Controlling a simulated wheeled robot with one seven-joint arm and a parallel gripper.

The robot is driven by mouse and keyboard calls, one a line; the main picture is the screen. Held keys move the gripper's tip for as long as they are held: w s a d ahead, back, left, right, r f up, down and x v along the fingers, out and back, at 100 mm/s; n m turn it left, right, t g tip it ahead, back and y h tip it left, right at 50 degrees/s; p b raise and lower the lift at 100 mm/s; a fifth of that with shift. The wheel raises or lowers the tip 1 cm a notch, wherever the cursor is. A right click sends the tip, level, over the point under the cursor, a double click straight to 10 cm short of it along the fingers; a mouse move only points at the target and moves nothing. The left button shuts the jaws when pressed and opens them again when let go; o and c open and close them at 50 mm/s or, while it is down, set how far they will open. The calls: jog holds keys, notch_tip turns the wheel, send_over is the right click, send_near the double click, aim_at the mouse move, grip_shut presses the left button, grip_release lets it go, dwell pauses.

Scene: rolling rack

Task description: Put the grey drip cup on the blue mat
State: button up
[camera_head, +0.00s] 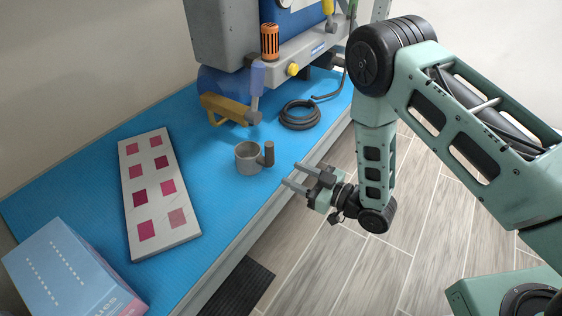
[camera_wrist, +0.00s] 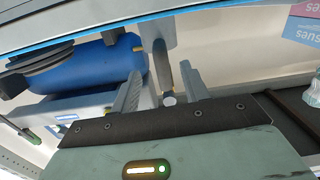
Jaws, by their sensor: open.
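The grey drip cup (camera_head: 249,157), with an upright dark grey handle (camera_head: 268,154) on its right side, stands upright on the blue mat (camera_head: 205,170) that covers the bench. My gripper (camera_head: 291,174) is open and empty at the bench's front edge, just right of the handle and apart from it in the head view. Its fingers point toward the cup. In the wrist view, which looks upside down, a grey post that appears to be the cup's handle (camera_wrist: 164,78) shows between the open fingers (camera_wrist: 162,82).
A white board with pink squares (camera_head: 160,198) and a tissue box (camera_head: 70,268) lie to the left. A mustard-handled tool (camera_head: 222,107) and a coiled black hose (camera_head: 299,115) lie behind the cup. An orange-topped item (camera_head: 269,42) stands higher at the back.

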notch_tip(320, 180, up, 11)
jog(key=s+a+m+g+h, duration=0.1)
jog(key=a+m+g+h, duration=0.1)
jog(key=g+h, duration=0.35)
jog(key=s+d+r+g+h, duration=0.2)
jog(key=s+d+r+h, duration=0.2)
jog(key=s, duration=0.8)
jog(key=s+d+r+m+g+h, duration=0.1)
jog(key=s+d+r+g+h, duration=0.2)
jog(key=s+r, duration=0.4)
jog(key=s+d+h, duration=0.1)
jog(key=s, duration=0.4)
jog(key=shift+d+r, duration=0.2)
notch_tip(320, 180, up, 49)
jog(key=p, duration=4.9)
